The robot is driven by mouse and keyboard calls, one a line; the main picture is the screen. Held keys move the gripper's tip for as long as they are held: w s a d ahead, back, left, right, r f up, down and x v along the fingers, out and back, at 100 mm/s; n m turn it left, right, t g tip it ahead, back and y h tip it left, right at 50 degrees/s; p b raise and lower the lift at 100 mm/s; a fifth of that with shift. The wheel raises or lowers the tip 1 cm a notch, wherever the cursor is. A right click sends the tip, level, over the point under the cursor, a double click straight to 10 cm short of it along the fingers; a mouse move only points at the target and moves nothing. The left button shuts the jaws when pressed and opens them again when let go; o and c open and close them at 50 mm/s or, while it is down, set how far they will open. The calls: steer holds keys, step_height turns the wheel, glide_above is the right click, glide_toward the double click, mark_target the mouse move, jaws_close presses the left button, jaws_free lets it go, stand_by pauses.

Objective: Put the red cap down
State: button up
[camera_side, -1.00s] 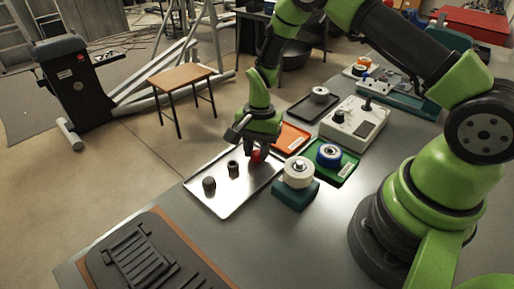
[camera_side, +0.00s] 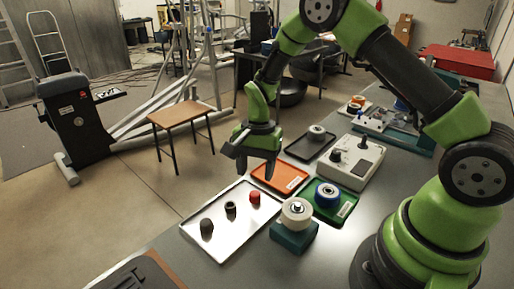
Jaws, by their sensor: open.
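The red cap (camera_side: 255,197) sits on the silver tray (camera_side: 222,242), near its far right end. Two dark caps stand in a row with it on the tray: a smaller one (camera_side: 230,207) in the middle and a larger one (camera_side: 207,226) at the left. My gripper (camera_side: 256,172) is open and empty, above the far end of the tray and higher than the red cap. Its fingers point down and are apart from the cap.
An orange tray (camera_side: 280,180) and a green tray with a blue roll (camera_side: 327,194) lie to the right. A white roll on a teal block (camera_side: 295,213) stands beside the silver tray. A black tray (camera_side: 301,150) and a white control box (camera_side: 352,162) are behind.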

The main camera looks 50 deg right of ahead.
steer(key=s+r+n+t, duration=0.2)
steer(key=s+r, duration=0.1)
steer(key=r, duration=1.3)
steer(key=s+a+r+n+t, duration=0.1)
steer(key=s+r+n+t, duration=0.2)
steer(key=s, duration=0.5)
steer(key=s+a+r+n+t, duration=0.2)
steer(key=s+r+n+t, duration=0.1)
steer(key=s, duration=0.5)
step_height(320, 180, up, 2)
steer(key=shift+s+r+n, duration=0.2)
steer(key=shift+s+n, duration=0.1)
steer(key=shift+n, duration=0.4)
